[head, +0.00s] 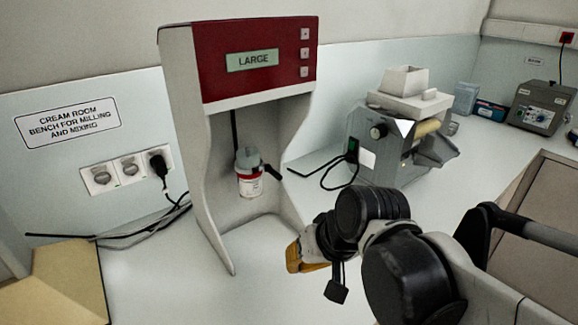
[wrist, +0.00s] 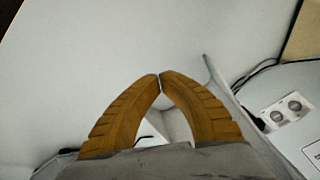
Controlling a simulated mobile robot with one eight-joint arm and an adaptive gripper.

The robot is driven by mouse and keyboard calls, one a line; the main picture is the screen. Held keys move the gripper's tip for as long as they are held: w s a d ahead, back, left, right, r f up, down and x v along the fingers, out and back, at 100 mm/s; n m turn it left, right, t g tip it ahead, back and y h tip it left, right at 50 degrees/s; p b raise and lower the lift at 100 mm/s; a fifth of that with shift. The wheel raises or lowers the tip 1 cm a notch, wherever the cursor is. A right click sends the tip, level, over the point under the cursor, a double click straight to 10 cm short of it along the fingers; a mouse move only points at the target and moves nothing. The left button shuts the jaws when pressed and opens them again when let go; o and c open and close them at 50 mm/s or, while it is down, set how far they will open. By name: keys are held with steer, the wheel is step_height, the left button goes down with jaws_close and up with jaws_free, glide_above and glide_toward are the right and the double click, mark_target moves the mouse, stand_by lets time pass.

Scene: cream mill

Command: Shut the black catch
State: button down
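The black catch (head: 272,172) is a small dark lever that sticks out to the right of a white and red jar (head: 250,184) with a grey lid. The jar hangs inside the bay of a tall mixer (head: 185,95) with a red front reading LARGE. I cannot tell how far the catch stands from its shut position. My gripper (head: 292,257) is below and to the right of the jar in the picture, apart from it. In the wrist view its orange fingers (wrist: 160,76) meet at the tips with nothing between them. The catch does not show clearly there.
A grey mill (head: 385,145) with a hopper stands to the right, its black cable on the bench. Wall sockets (head: 125,168) with a plugged-in cable are at the left. White bench (head: 250,275) is clear before the mixer.

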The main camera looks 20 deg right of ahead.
steer(key=w+r+m+y+p, duration=0.3)
steer(key=w+r+y+p, duration=0.1)
steer(key=w+r, duration=0.15)
steer(key=m+t+y+p, duration=0.1)
steer(key=t+y+p, duration=0.1)
steer(key=y, duration=0.5)
glide_toward(273, 173)
step_height(273, 173, down, 5)
steer(key=w+d, duration=0.2)
steer(key=s+d+r+t+y, duration=0.1)
steer(key=d+y, duration=0.1)
steer(key=d, duration=0.4)
steer(key=shift+s+y, duration=0.25)
steer(key=shift+y, duration=0.05)
steer(key=shift+r, duration=0.1)
steer(key=s+a+b+x, duration=0.1)
steer(key=s+b+x, duration=0.1)
steer(key=x, duration=1.1)
steer(key=shift+b, duration=0.7)
